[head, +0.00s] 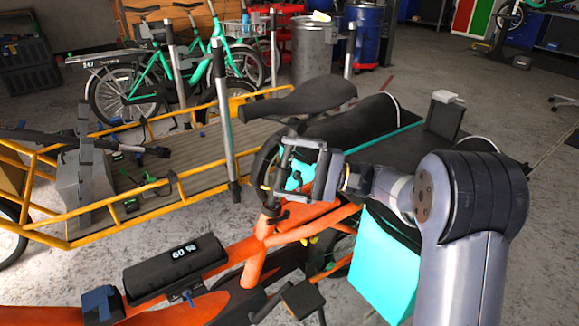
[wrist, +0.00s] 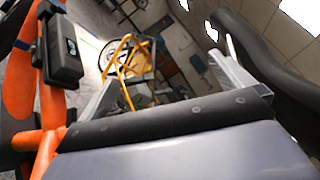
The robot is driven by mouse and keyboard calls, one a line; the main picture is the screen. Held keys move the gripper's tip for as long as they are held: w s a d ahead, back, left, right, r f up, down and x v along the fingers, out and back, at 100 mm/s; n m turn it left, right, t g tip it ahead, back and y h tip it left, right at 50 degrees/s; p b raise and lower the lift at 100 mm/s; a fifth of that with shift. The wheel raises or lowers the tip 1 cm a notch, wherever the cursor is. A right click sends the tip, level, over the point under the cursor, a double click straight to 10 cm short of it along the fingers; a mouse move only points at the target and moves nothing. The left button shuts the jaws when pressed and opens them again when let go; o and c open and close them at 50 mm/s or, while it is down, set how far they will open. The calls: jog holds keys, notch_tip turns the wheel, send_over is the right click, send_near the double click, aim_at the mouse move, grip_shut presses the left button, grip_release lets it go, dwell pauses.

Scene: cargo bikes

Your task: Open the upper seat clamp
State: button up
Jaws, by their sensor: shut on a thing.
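The orange bike frame (head: 265,232) stands in front of me, with its seat post and black saddle (head: 300,101) above it. My gripper (head: 282,168) is at the seat post, below the saddle. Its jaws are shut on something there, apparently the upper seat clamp. The clamp is mostly hidden by the gripper and dark parts around the post, so its lever position cannot be told. In the wrist view, two grey fingers (wrist: 168,68) stand apart, and what they hold does not show clearly. The saddle's dark underside (wrist: 262,55) is at the right there.
A battery pack (head: 175,268) reading 60 % sits on the frame's lower left. A yellow cargo frame (head: 205,188) with a grey upright post lies behind the gripper. A turquoise bag (head: 375,262) hangs close to my arm. Green bikes (head: 185,75) stand farther back.

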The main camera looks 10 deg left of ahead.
jog(key=shift+d+r+b, duration=0.2)
jog(key=shift+d, duration=0.6)
jog(key=shift+d+r+b, duration=0.2)
jog(key=shift+d, duration=0.6)
jog(key=shift+s+d, duration=0.15)
jog(key=shift+d, duration=0.25)
jog(key=shift+c, duration=1.4)
jog(key=shift+d+f, duration=0.1)
jog(key=shift+d, duration=0.3)
jog(key=c, duration=0.7)
jog(key=shift+s+d+f+b, duration=0.15)
jog(key=shift+d+f, duration=0.3)
jog(key=shift+d, duration=0.8)
jog(key=shift+d+f+b, duration=0.25)
jog(key=shift+d+f, duration=0.15)
jog(key=shift+d, duration=0.9)
jog(key=shift+s+d+f+b, duration=0.15)
jog(key=shift+d+f, duration=0.3)
jog(key=shift+d, duration=0.8)
